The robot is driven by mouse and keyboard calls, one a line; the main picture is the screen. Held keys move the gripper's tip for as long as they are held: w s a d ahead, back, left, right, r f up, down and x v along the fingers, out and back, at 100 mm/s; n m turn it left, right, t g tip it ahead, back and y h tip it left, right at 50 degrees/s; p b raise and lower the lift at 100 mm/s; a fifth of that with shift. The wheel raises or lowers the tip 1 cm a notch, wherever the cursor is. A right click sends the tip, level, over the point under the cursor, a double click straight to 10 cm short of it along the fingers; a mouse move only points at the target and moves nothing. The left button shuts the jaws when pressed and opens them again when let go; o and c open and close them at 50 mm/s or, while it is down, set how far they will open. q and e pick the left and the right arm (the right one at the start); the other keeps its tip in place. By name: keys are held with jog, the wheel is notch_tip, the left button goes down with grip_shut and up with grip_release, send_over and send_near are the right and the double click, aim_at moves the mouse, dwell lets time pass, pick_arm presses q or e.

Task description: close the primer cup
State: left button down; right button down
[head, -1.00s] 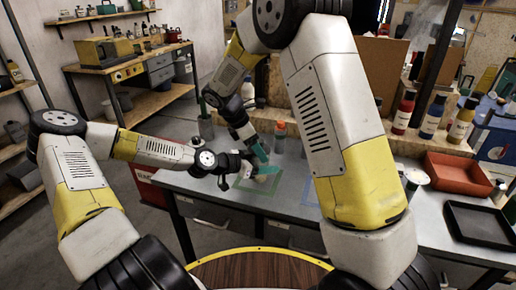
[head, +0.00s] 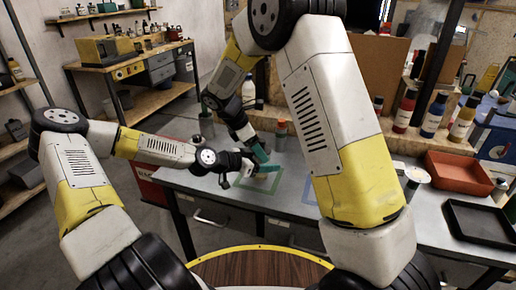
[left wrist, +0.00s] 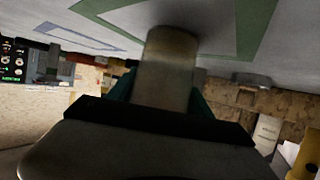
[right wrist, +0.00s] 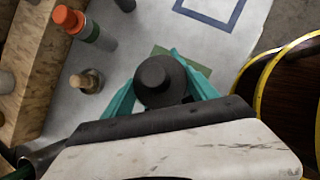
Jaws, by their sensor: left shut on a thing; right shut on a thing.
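The primer cup (left wrist: 168,62) is a beige cylinder, seen in the left wrist view between the teal fingers of my left gripper (left wrist: 160,92), which is shut on it. Its base is at the table, by a green square outline (left wrist: 240,25). My left gripper also shows in the head view (head: 262,169). A dark round lid (right wrist: 160,82) sits between the teal fingers of my right gripper (right wrist: 160,92), which is shut on it. The right gripper (head: 261,154) comes down from above, close to the left one. Whether the lid touches the cup's rim is hidden.
An orange-capped bottle (right wrist: 82,25) and a small stoppered bottle (right wrist: 88,81) stand near the right gripper. A blue square outline (right wrist: 212,8) marks bare table. A red tray (head: 458,173) and a black tray (head: 483,222) lie at the right.

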pick_arm(q)
jog(key=shift+w+r, duration=0.1)
jog(key=shift+r, duration=0.2)
pick_arm(e)
jog(key=shift+s+d+f, duration=0.1)
jog(key=shift+s+f, duration=0.1)
jog(key=shift+f, duration=0.55)
jog(key=c, duration=0.6)
grip_release()
pick_arm(q)
jog(key=shift+f, duration=0.15)
pick_arm(e)
jog(key=shift+v, duration=2.2)
jog(key=shift+w, duration=0.15)
jog(key=shift+r, duration=0.1)
jog(key=shift+c, duration=0.3)
jog(key=c, duration=0.6)
